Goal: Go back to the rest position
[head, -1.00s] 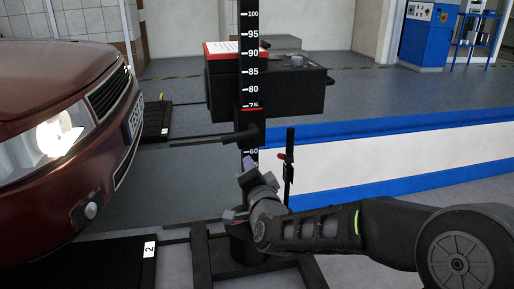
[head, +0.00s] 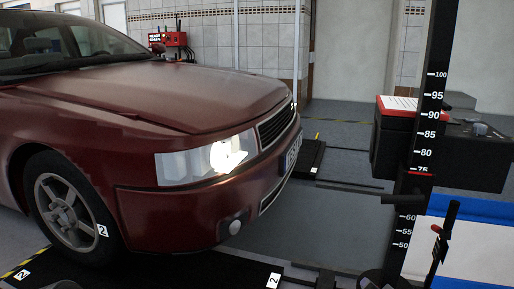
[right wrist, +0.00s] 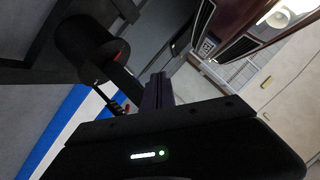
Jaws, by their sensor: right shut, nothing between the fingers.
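My right gripper (right wrist: 158,88) shows in the right wrist view with its fingers together and nothing between them. In the head view only a dark bit of my right arm shows at the bottom edge, right of centre. My left gripper is in neither current view. A black post with a white number scale (head: 431,90) stands at the right in the head view. A black box (head: 455,150) with a red-edged top is beside it. A lever with a red knob (head: 437,229) stands low by the post.
A dark red car (head: 160,110) with a lit headlight (head: 227,154) fills the left of the head view. Black floor plates (head: 190,268) lie under and before it. A blue and white low barrier (head: 480,240) is at lower right. Open grey floor (head: 320,225) lies between car and post.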

